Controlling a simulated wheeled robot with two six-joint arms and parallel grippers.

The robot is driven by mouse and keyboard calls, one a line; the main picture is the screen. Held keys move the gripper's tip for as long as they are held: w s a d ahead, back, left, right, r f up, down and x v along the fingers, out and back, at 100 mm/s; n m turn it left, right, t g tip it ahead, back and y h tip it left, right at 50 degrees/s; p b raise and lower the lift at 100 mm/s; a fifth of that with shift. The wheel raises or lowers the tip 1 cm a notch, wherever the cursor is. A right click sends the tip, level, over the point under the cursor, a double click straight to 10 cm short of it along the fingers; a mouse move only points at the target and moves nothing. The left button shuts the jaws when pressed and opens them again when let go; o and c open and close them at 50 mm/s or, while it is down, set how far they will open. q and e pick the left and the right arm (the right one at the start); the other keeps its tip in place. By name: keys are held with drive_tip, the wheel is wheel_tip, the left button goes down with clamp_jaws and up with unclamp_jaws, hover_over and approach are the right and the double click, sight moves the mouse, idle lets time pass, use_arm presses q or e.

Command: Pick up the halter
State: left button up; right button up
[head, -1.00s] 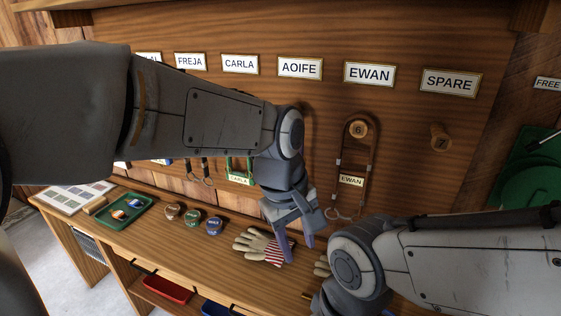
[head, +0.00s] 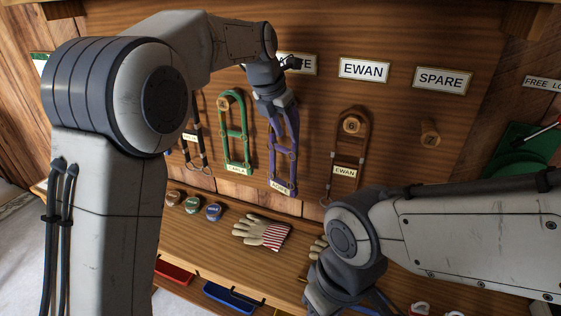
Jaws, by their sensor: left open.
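Several halters hang on the wooden board. The purple halter (head: 284,160), tagged AOIFE, hangs below my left gripper (head: 279,108). That gripper is open at the halter's top and hides its peg. I cannot tell whether the fingers touch the straps. To its left hang the green halter (head: 235,134), tagged CARLA, and a dark halter (head: 203,148) partly behind my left arm. To its right, the brown halter (head: 361,150), tagged EWAN, hangs on peg 6. My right gripper (head: 350,300) is low at the bottom edge, mostly hidden, and its jaws are unclear.
Peg 7 (head: 429,133) under the SPARE plate (head: 442,81) is bare. On the bench (head: 203,236) are striped gloves (head: 262,232) and several round tins (head: 213,211). Red (head: 174,272) and blue (head: 233,297) bins sit below. My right arm crosses the lower right.

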sight(292, 144)
use_arm(q)
drive_tip(key=x, duration=0.4)
drive_tip(key=shift+d+f+p, duration=0.2)
drive_tip(key=shift+d+p, duration=0.1)
drive_tip(key=shift+p, duration=0.1)
drive_tip(key=shift+c, duration=0.3)
clamp_jaws()
drive_tip(key=shift+r, duration=0.15)
idle(0.6)
